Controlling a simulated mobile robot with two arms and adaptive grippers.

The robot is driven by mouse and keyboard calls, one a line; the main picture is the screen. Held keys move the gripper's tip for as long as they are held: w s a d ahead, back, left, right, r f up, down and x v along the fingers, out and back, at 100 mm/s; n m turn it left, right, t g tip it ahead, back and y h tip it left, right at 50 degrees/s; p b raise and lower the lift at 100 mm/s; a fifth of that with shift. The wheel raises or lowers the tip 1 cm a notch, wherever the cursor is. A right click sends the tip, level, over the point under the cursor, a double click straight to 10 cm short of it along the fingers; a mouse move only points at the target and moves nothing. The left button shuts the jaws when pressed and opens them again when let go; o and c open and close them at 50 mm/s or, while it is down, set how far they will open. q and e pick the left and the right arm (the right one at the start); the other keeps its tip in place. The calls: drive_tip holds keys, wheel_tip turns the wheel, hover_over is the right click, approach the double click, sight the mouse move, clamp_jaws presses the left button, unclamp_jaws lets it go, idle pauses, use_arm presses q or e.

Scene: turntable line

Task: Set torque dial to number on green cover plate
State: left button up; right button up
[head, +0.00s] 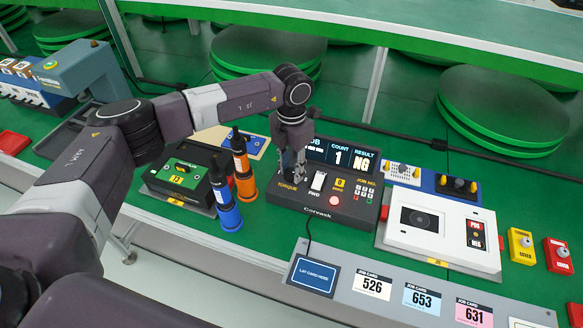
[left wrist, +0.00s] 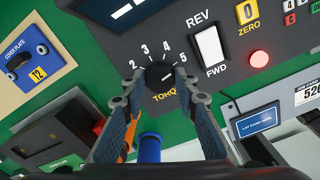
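The torque dial (left wrist: 158,75) is a small black knob on the dark controller (head: 322,187), with numbers 2 to 5 visible around it in the left wrist view. Its pointer direction is unclear. My left gripper (left wrist: 157,84) points down at the dial, also in the head view (head: 293,172). Its fingers stand apart, one on each side of the knob; contact is unclear. The green cover plate (head: 186,170) lies on a black unit left of the controller. A small yellow tag there seems to read 13. My right gripper is not in view.
Blue and orange screwdrivers (head: 225,200) stand between the unit and controller. A blue cover plate (left wrist: 24,57) tagged 12 lies on a beige board. The controller display (head: 342,156) reads count 1, NG. A white fixture (head: 445,228) stands right; job cards (head: 372,285) line the front.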

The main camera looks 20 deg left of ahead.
use_arm(q)
drive_tip(key=c, duration=0.3)
drive_tip(key=shift+n, duration=0.3)
drive_tip(key=n, duration=0.3)
drive_tip(key=shift+b, duration=0.4)
drive_tip(key=n, duration=0.7)
drive_tip(key=shift+n, duration=2.6)
drive_tip(key=shift+r, duration=0.1)
